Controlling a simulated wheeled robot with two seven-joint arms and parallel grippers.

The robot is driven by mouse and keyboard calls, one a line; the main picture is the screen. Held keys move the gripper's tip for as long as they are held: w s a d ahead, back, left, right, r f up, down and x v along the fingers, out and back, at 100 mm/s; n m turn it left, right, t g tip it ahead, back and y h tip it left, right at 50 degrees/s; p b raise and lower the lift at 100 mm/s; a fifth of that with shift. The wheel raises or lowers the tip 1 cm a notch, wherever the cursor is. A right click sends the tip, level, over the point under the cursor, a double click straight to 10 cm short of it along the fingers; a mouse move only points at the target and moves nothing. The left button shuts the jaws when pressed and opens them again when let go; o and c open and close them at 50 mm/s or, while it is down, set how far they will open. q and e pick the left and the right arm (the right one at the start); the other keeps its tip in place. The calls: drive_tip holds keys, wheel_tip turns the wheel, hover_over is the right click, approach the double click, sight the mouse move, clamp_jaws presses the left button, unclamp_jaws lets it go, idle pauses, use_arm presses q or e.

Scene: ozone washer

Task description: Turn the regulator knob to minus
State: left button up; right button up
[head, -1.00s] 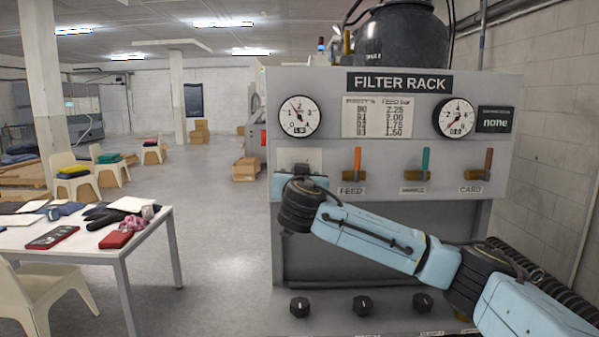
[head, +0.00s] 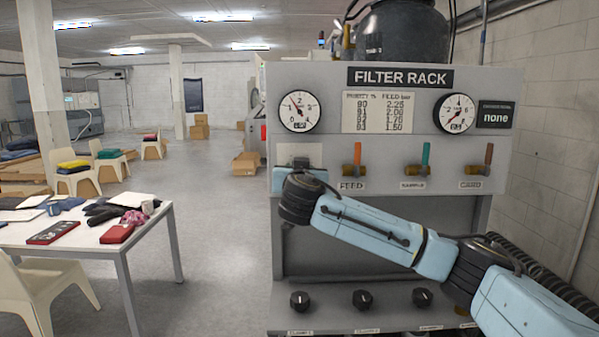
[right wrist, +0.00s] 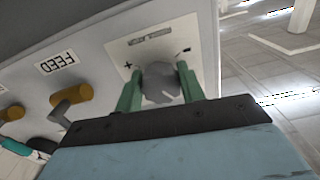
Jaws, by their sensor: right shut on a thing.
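The regulator knob (right wrist: 160,84) is a grey lobed knob on a pale plate marked plus and minus (right wrist: 150,43) in the right wrist view. In that view the plus is on the left and the minus on the right. My right gripper (right wrist: 158,88) has its two green fingers on either side of the knob, shut on it. In the head view my right arm reaches in from the right and its wrist hides most of the knob; the top of the plate (head: 314,155) shows above it. My left gripper is not in view.
The filter rack panel (head: 400,178) carries two round gauges (head: 299,111) (head: 455,114), a table of values (head: 377,113) and several valve levers, including FEED (head: 357,157). Black knobs (head: 361,299) line the lower ledge. A white table (head: 85,234) stands left, with open floor between.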

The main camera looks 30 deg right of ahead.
drive_tip(key=shift+f+n+b, duration=0.2)
drive_tip(key=shift+n+b, duration=0.7)
drive_tip(key=shift+n, duration=0.4)
drive_tip(key=shift+r+n, duration=0.2)
drive_tip(key=shift+n, duration=0.5)
drive_tip(key=n+p, duration=0.1)
drive_tip(key=n, duration=0.1)
drive_tip(key=n+p, duration=0.1)
drive_tip(key=p, duration=0.1)
drive_tip(key=n+p, duration=0.1)
drive_tip(key=n, duration=0.1)
drive_tip(key=shift+s+d+r+n, duration=0.1)
drive_tip(key=shift+d+r+n, duration=0.05)
drive_tip(key=shift+r+n, duration=0.15)
drive_tip(key=n+p, duration=0.7)
drive_tip(key=shift+n, duration=1.8)
